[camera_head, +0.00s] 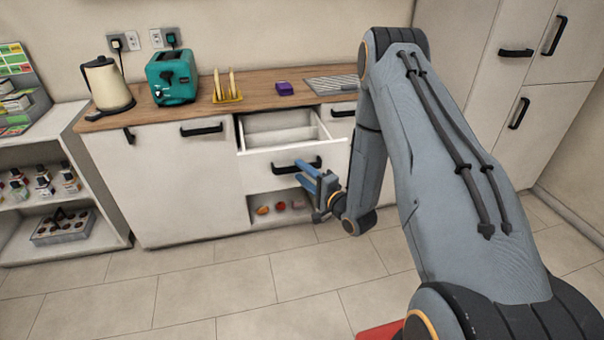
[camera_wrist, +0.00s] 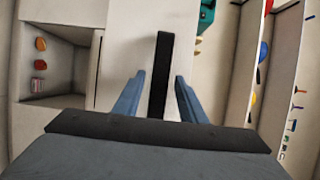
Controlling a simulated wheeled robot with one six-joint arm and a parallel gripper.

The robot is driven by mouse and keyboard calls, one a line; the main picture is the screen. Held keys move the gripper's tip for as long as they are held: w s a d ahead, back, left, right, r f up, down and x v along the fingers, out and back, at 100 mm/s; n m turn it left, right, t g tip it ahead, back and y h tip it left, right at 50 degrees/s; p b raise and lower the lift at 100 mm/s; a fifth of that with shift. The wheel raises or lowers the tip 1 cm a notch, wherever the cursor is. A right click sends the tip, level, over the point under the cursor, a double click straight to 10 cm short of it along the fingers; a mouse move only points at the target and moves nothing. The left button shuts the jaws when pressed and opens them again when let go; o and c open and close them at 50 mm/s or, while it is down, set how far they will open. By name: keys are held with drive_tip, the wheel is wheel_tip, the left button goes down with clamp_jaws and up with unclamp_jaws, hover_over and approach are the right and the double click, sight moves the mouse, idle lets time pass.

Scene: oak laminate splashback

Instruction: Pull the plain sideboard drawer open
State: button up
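The white sideboard drawer (camera_head: 258,157) stands out from the cabinet in the head view. Its interior shows from above and looks empty. A black bar handle (camera_head: 285,168) is on its front. My gripper (camera_head: 304,173) is in front of the drawer at the handle's right part. In the wrist view the handle (camera_wrist: 161,75) runs between the two blue fingers of my gripper (camera_wrist: 160,80), with a gap visible on each side. The fingers are apart and do not appear to press on the handle.
An open niche (camera_head: 258,208) below the drawer holds several small items. On the wooden counter (camera_head: 200,110) stand a kettle (camera_head: 107,84), a teal toaster (camera_head: 172,77), a yellow rack (camera_head: 228,98) and a purple box (camera_head: 285,88). The tiled floor in front is clear.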

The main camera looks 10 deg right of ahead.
drive_tip(key=shift+d, duration=0.1)
drive_tip(key=b+v, duration=0.1)
drive_tip(key=v, duration=0.6)
drive_tip(key=shift+s, duration=0.4)
drive_tip(key=shift+d, duration=0.1)
